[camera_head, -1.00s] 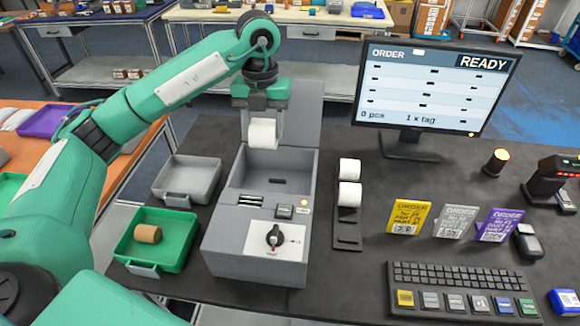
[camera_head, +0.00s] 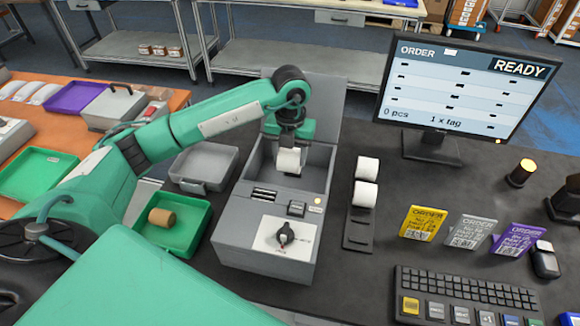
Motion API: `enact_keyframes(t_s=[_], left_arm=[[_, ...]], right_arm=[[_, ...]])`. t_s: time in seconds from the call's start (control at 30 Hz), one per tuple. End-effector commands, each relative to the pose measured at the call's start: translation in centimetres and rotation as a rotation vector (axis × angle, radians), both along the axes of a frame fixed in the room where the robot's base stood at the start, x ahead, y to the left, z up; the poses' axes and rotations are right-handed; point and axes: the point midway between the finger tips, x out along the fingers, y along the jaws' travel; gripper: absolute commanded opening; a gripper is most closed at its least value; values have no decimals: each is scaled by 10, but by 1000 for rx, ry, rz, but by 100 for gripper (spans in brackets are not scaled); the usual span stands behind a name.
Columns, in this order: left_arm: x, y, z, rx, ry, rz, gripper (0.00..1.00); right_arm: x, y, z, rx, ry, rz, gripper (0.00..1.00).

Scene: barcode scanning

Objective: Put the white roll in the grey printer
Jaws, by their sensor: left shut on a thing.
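The grey printer (camera_head: 232,234) stands on the dark table with its lid (camera_head: 330,105) raised at the back and its bay open. My left gripper (camera_head: 288,150) points down over the bay and is shut on a white roll (camera_head: 288,161). The roll is at the bay opening, within its walls as seen from above; whether it touches the bay floor cannot be told. The gripper's fingertips are partly hidden by the wrist and the roll. My right gripper is not in view.
Two more white rolls (camera_head: 366,181) sit on a dark rack right of the printer. A green tray (camera_head: 193,242) with a brown roll (camera_head: 162,217) and a grey tray (camera_head: 220,162) stand left. Monitor (camera_head: 455,85), order cards and keyboard (camera_head: 467,298) are right.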

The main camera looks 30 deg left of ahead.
Motion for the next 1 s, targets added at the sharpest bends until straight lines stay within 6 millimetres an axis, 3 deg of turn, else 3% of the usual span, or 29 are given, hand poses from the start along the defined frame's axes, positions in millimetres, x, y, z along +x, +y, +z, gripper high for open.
enact_keyframes(t_s=[0.53,0.87,0.9,1.0], left_arm=[[0,0,-60,-1,2,-1,21],[0,0,-66,0,-1,-1,21],[0,0,-66,0,-1,-1,52],[0,0,-65,0,0,-1,72]], right_arm=[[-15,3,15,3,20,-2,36],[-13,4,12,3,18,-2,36],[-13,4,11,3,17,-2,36],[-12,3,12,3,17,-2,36]])
